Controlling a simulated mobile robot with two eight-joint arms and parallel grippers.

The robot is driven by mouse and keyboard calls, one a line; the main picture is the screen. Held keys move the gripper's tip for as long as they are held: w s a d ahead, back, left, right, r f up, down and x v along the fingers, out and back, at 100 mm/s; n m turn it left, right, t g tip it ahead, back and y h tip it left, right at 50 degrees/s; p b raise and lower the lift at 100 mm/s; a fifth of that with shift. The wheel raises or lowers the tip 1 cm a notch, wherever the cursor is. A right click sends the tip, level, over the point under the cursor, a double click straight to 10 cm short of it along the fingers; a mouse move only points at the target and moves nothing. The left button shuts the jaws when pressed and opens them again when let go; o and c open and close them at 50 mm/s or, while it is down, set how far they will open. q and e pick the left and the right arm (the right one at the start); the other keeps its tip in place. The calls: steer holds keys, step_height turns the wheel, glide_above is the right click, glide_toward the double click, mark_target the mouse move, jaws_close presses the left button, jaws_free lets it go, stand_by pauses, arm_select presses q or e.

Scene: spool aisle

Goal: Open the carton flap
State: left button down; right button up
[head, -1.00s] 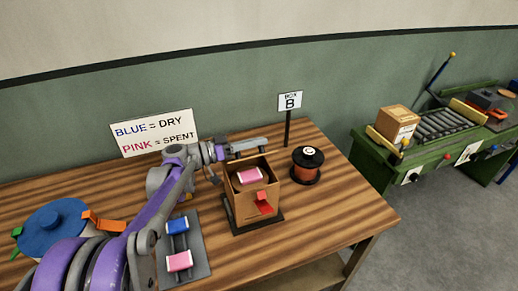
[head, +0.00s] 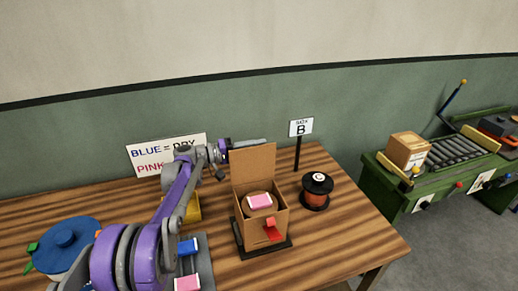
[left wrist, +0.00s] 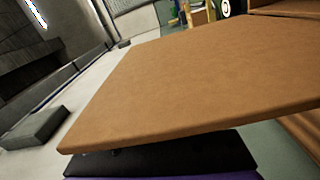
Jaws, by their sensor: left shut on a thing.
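The open-topped brown carton (head: 253,226) stands on a dark base on the wooden bench. Its flap (head: 254,166) stands up from the back edge. A pink and white piece (head: 260,201) lies inside on something round and brown. A red tab (head: 271,229) sticks out of the carton's front. My left gripper (head: 247,143) is at the flap's top edge, shut on it; the flap partly hides the fingers. In the left wrist view the flap (left wrist: 190,85) fills the middle, with a dark finger (left wrist: 170,157) under its edge. My right gripper is out of view.
The bench's right end is clear.

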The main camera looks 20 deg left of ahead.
arm_select(q)
steer(key=shift+w+a+f+n, duration=0.3)
steer(key=shift+w+n, duration=0.2)
steer(key=c, duration=0.8)
jaws_free()
steer(key=shift+a, duration=0.1)
steer(key=b+v, duration=0.1)
steer(key=v, duration=0.9)
steer(key=shift+s+a, duration=0.25)
steer(key=shift+s, duration=0.05)
